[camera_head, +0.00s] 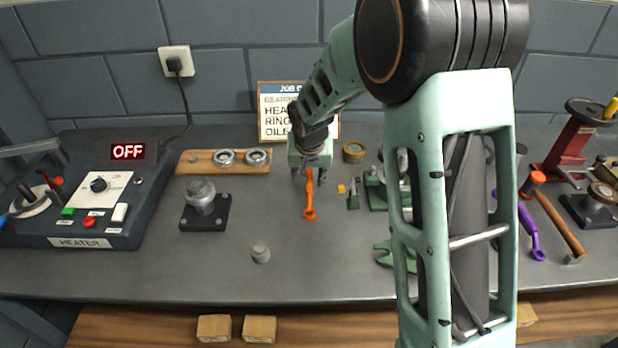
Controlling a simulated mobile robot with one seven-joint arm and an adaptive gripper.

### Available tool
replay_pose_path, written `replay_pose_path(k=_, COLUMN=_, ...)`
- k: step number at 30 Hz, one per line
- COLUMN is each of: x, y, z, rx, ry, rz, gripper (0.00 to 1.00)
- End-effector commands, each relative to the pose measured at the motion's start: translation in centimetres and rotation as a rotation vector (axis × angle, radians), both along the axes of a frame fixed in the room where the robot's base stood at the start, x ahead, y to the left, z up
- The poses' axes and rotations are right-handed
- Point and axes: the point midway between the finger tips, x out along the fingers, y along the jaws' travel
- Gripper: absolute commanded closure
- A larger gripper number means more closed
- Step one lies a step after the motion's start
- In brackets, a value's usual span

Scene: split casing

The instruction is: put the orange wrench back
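The orange wrench (309,201) shows near the middle of the bench, its ring end toward me and its upper end under my gripper. I cannot tell whether it lies on the bench or hangs just above it. My gripper (310,175) points down at the wrench's far end, and its fingers are small and partly dark here. The wrench's upper end runs up between them, but whether they grip it is not clear. A purple wrench (531,232) lies at the right, beyond my arm.
A heater box (75,205) reading OFF stands at the left. A bearing block (203,205), a wooden board with rings (190,163) and a small grey cylinder (261,253) are left of the wrench. Green parts (375,188) stand close to its right. My arm hides part of the bench.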

Motion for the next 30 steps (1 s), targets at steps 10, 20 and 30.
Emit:
replay_pose_path(k=10, x=-1.6, y=0.0, z=4.5, rx=0.001, ry=-0.005, rz=-0.001, gripper=0.69)
replay_pose_path(k=20, x=-3.9, y=0.0, z=10.0, rx=0.001, ry=-0.004, rz=0.0, gripper=0.69)
replay_pose_path(k=30, x=-4.6, y=0.0, z=11.4, rx=0.0, ry=0.0, rz=0.0, gripper=0.69)
